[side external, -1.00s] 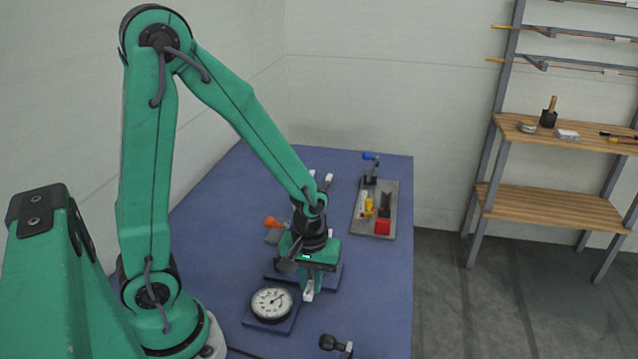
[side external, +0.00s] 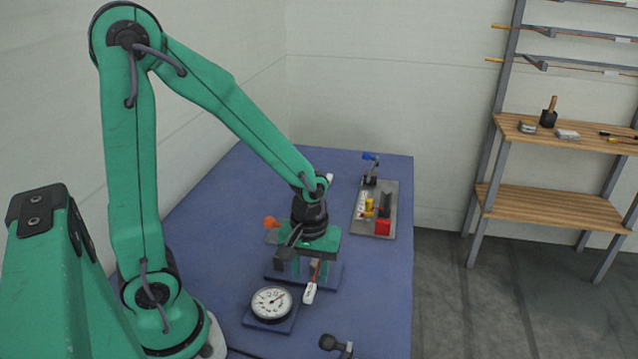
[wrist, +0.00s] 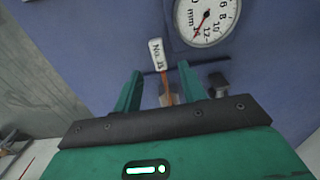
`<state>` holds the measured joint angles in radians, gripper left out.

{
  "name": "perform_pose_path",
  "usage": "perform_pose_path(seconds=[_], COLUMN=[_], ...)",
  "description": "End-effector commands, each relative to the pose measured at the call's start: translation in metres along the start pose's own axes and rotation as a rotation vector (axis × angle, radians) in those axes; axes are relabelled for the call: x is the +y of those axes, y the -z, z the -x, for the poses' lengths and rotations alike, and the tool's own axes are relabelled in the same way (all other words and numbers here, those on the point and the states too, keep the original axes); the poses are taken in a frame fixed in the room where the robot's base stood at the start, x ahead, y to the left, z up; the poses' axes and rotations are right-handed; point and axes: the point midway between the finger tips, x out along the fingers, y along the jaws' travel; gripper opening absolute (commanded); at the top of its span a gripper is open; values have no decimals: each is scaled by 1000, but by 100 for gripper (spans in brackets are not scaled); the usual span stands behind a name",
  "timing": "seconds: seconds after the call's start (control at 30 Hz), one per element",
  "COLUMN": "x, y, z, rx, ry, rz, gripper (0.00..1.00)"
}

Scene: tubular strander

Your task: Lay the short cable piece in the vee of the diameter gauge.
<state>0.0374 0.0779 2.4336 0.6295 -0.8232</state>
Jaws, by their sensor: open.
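The short cable piece (side external: 316,270) is copper-coloured with a white tag (side external: 311,293) at its near end. In the wrist view the tag (wrist: 157,54) and the cable (wrist: 168,85) show ahead of and between my fingertips. The diameter gauge's round white dial (side external: 271,302) is at the front of the bench, left of the tag, and also shows in the wrist view (wrist: 207,18). My gripper (wrist: 160,82) is open, fingers apart on either side of the cable, not visibly touching it. The cable's far end and the vee are largely hidden, so I cannot tell whether it lies in the vee.
A grey tray (side external: 388,224) with a blue-handled clamp, a red block and yellow parts is at the back right. A black knob (side external: 327,342) is at the front edge. An orange knob (side external: 270,222) is left of my gripper. The blue bench (side external: 225,225) is clear at left.

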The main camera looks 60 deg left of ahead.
Motion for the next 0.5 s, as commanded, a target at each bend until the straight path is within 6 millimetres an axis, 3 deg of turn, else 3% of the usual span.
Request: perform_pose_path(seconds=[0.3,0.5], x=[1,0], y=[1,0], z=[35,46], rx=[3,1], ry=[-3,-1], rz=[0,0], gripper=[41,41])
